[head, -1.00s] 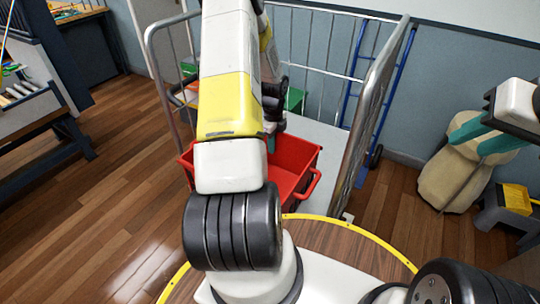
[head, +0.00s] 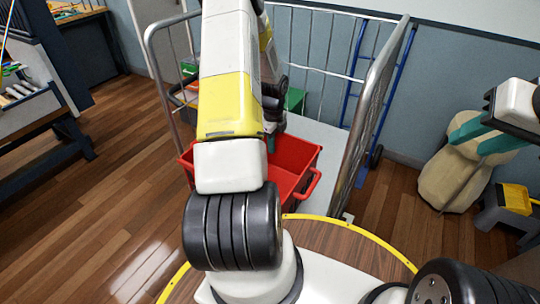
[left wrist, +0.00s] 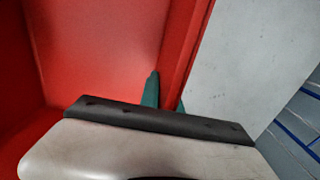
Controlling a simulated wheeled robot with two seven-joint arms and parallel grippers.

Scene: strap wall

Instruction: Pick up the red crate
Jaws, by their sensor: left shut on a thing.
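The red crate (head: 292,158) is open-topped and sits at the near end of the cage trolley's pale deck, partly hidden behind my left arm. A red handle shows on its right end. My left gripper (head: 270,143) is at the crate's far wall, mostly hidden by the arm in the head view. In the left wrist view, its teal fingers (left wrist: 166,94) stand on either side of the red crate's wall (left wrist: 184,55), shut on it. My right gripper (head: 482,135) is at the right, its teal fingers apart and empty, away from the crate.
The wire cage trolley (head: 372,95) has side rails around the crate. A green item (head: 294,100) lies deeper inside it. A blue hand truck (head: 400,75) leans behind. A beige sack (head: 455,178) and a grey step stool with yellow (head: 514,199) stand right. Floor at left is clear.

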